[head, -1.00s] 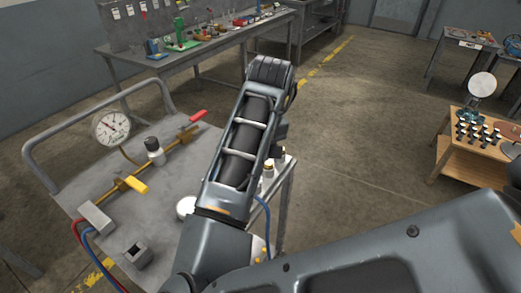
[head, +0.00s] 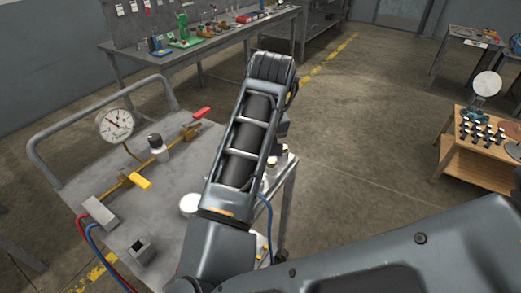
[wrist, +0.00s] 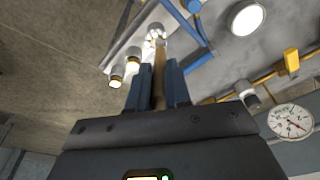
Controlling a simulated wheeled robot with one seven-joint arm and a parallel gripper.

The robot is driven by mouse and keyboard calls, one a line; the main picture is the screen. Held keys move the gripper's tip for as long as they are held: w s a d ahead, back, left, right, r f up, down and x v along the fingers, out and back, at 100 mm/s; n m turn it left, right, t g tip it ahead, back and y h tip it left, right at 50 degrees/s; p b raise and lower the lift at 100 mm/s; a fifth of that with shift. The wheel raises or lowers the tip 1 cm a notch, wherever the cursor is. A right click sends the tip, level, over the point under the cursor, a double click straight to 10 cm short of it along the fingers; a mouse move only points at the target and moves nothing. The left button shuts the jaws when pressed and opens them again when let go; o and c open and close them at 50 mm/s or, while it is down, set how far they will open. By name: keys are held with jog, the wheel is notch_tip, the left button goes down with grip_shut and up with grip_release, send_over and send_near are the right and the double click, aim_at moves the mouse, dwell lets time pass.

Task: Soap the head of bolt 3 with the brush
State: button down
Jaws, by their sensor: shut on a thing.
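My gripper (wrist: 158,85) is shut on a slim brown wooden handle (wrist: 159,72), which looks like the brush, in the wrist view. It points up the picture and ends in a pale, bright tip (wrist: 156,38), whose bristles I cannot make out. In the head view my arm hides the gripper and brush. A round white dish (head: 189,205) lies on the grey cart top and also shows in the wrist view (wrist: 246,17). I cannot tell which thing is bolt 3, and I see no number.
The cart (head: 92,195) carries a yellow pipe with a gauge (head: 115,124), a red lever (head: 201,113) and a yellow lever (head: 139,181). Small white, gold-banded things (wrist: 116,82) are by the brush. A wooden table (head: 480,165) stands right; the floor between is clear.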

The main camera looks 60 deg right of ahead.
jog(key=shift+r, duration=3.15)
